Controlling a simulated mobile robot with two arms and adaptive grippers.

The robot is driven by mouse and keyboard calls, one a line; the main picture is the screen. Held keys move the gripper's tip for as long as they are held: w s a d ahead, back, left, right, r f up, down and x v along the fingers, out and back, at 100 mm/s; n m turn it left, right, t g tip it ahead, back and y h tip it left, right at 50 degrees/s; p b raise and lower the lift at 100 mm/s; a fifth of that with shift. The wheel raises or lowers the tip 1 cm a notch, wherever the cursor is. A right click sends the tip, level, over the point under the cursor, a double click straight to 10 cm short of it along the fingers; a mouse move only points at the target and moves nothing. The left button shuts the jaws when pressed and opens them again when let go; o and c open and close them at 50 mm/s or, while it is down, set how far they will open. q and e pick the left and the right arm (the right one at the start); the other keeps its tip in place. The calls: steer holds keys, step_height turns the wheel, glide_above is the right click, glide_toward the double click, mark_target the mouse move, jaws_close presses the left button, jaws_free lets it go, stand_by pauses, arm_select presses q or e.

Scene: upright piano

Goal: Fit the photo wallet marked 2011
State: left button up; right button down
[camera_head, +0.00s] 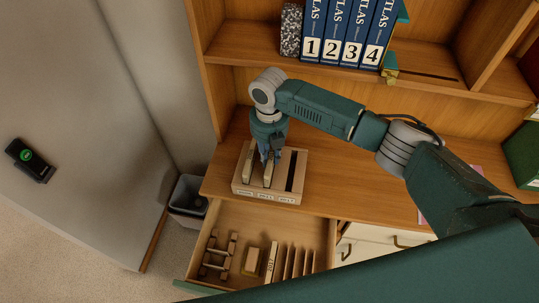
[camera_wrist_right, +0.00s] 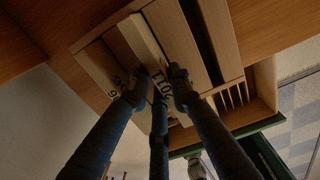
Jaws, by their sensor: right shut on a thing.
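A pale wooden holder (camera_head: 240,187) with slots stands on the desk, labels along its front edge. My right gripper (camera_head: 267,158) is over it, pointing down and shut on the photo wallet marked 2011 (camera_wrist_right: 145,42). This pale wallet stands upright at the holder's middle slot (camera_head: 268,175); the fingers partly cover it, and I cannot tell how deep it sits. Another pale wallet (camera_head: 248,163) stands to its left; its mark is partly hidden in the wrist view (camera_wrist_right: 103,70). The right slot (camera_head: 290,170) is dark and empty. My left gripper is not in view.
An open drawer (camera_head: 226,211) below the desk holds a rack, a small block, a marked upright piece and several dividers. Blue atlas volumes (camera_head: 335,35) stand on the shelf above. A grey bin (camera_head: 185,197) stands left. Desk room is free right of the holder.

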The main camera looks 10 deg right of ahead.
steer(key=shift+f+b, duration=0.3)
steer(key=shift+f, duration=0.3)
stand_by(0.3)
steer(key=c, duration=1.5)
jaws_free()
step_height(320, 180, up, 12)
steer(key=shift+r, duration=0.1)
steer(key=shift+s, duration=0.1)
